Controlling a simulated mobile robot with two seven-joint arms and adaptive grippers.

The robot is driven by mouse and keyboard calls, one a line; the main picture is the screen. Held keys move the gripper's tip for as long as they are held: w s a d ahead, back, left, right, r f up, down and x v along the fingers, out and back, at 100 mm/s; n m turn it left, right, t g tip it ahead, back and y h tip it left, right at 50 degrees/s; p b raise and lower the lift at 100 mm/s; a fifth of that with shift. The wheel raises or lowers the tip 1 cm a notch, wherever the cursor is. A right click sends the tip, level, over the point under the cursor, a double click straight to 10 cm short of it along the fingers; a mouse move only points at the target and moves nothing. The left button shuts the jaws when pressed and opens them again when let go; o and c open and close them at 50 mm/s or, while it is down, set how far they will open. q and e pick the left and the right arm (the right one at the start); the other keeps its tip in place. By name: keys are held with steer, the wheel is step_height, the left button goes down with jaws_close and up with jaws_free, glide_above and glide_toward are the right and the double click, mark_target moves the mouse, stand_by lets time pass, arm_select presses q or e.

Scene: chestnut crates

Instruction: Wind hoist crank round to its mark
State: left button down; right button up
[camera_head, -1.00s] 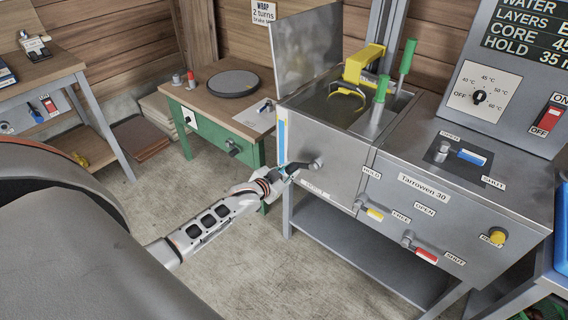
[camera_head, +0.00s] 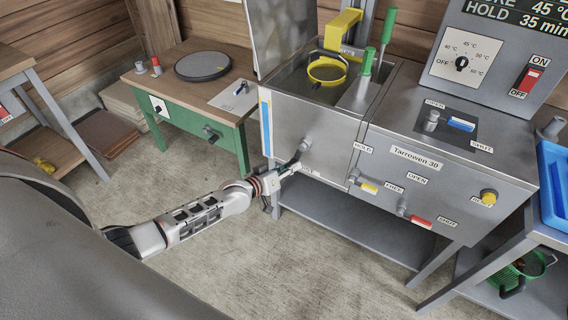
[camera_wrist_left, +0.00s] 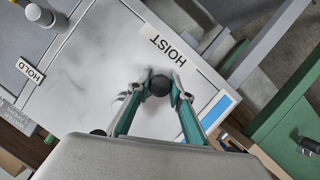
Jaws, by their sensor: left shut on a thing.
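The hoist crank's grey hub (camera_head: 305,145) stands out from the left part of the steel machine's front (camera_head: 330,150). Its arm slants down and left from the hub. My left gripper (camera_head: 292,168) is at the arm's outer end, close to the panel. In the left wrist view my gripper's teal fingers are shut on the crank's round black knob (camera_wrist_left: 160,85), one finger at each side. The HOIST label (camera_wrist_left: 168,47) is beside the fingers. I cannot make out the mark, and the gripper partly hides the crank. My right gripper is not in view.
A blue strip (camera_head: 266,122) is on the machine's left edge. Hold lever (camera_head: 365,187) and red-gripped lever (camera_head: 418,221) stick out to the right. A green table (camera_head: 215,140) stands at left; the floor in front is clear.

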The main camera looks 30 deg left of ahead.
arm_select(q)
steer(key=shift+s+d+f+n+h+b, duration=0.25)
steer(key=shift+d+f+n+h+b, duration=0.15)
steer(key=shift+d+f+n+b, duration=0.3)
steer(key=d+r+n+t+h+b, duration=0.3)
steer(key=d+r+n+t+b, duration=0.15)
steer(key=d+n+b, duration=0.6)
step_height(320, 180, up, 8)
steer(key=a+n+t+y, duration=0.2)
steer(key=n+t, duration=0.1)
steer(key=n, duration=1)
steer(key=shift+f+y+b, duration=0.25)
steer(key=shift+y+b, duration=0.15)
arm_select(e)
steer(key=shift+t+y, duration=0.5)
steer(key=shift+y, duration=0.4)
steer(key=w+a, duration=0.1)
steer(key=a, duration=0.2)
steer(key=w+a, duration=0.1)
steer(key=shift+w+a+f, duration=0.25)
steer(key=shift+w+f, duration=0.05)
